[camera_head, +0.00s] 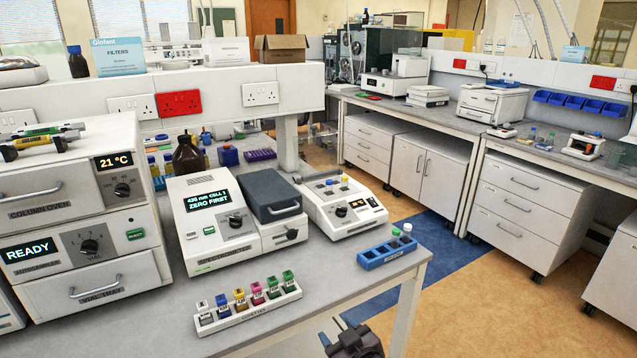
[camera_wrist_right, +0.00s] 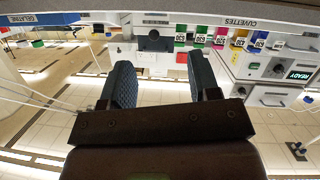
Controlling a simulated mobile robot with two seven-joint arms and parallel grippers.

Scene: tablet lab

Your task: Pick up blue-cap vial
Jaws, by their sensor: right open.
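I cannot tell for certain which thing is the blue-cap vial. A small blue-topped piece (camera_head: 222,303) stands in the white cuvette rack (camera_head: 247,318) at the bench's front. Small blue-capped bottles (camera_head: 154,168) stand behind the spectrometer, partly hidden. A blue rack (camera_head: 387,257) at the bench's right corner holds small vials; a green cap (camera_head: 396,232) and a pale cap (camera_head: 407,228) show. My right gripper (camera_head: 352,340) is below the bench's front edge, apart from these things. In the wrist view its fingers (camera_wrist_right: 161,82) are spread, with nothing between them. My left gripper is not in view.
The spectrometer (camera_head: 230,222) and a smaller white instrument (camera_head: 340,206) stand behind the racks. The column oven (camera_head: 75,180) fills the left. The bench top between the cuvette rack and the blue rack is clear. The bench edge lies above my right gripper.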

